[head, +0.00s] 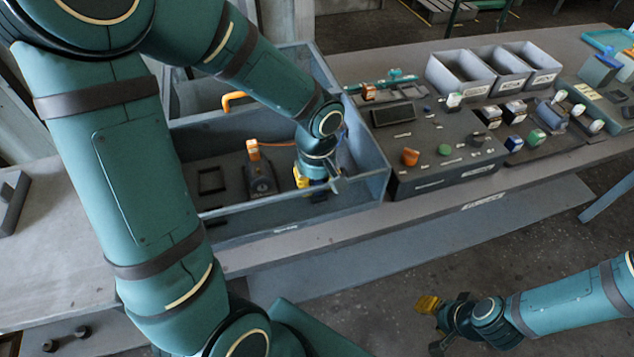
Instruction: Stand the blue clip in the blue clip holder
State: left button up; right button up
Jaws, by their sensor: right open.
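My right gripper (433,325) is open and empty over the floor at the lower right, apart from the bench. One of its fingers shows yellow. My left gripper (318,183) reaches down into the large grey-blue bin (372,185); its fingers are small and partly hidden, so I cannot tell whether it holds anything. A blue bit shows close by it, too small to identify. Several small blue and white pieces stand on the dark fixtures at the right. I cannot tell which of them is the blue clip or the blue clip holder.
A black device with an orange top (260,183) stands in the bin. A dark panel with an orange knob (410,157) sits right of the bin. Three grey boxes (460,72) stand behind. Floor around my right gripper is clear.

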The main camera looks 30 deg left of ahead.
pick_arm(q)
jog(key=shift+f+b, duration=0.7)
jog(key=shift+f, duration=0.05)
dwell(0.4)
jog(key=o, duration=0.9)
jog(key=shift+c, duration=0.2)
jog(key=shift+r, duration=0.1)
notch_tip(320, 180, up, 12)
